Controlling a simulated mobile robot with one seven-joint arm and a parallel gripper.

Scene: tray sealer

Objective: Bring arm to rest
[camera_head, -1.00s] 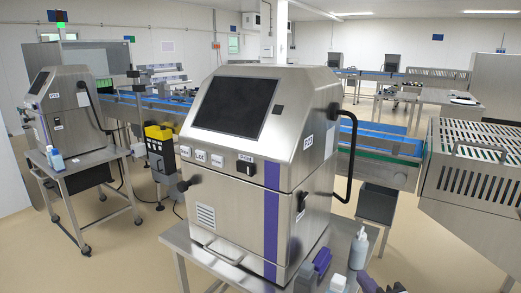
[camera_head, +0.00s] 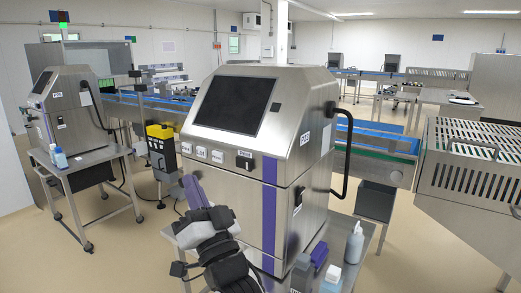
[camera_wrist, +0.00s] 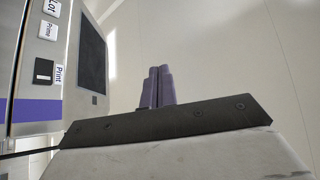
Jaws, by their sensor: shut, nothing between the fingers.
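My gripper (camera_head: 191,187) has purple fingers and shows in the head view in front of the left part of the steel machine marked P03 (camera_head: 221,200). My dark and grey arm rises from the bottom edge behind it. In the wrist view the two purple fingers of my gripper (camera_wrist: 157,87) lie side by side, shut and empty. They point up past the machine's button panel (camera_wrist: 45,72) and dark screen (camera_wrist: 93,55), which stand on the left. No contact with the machine can be made out. My arm hides part of the machine's lower front.
The machine stands on a steel table (camera_head: 356,246). A grey bottle (camera_head: 354,247), a small white-topped container (camera_head: 331,279) and a purple-and-grey item (camera_head: 319,256) are at its right. A slotted steel guard (camera_head: 470,185) stands far right. Open floor (camera_head: 145,255) lies to the left.

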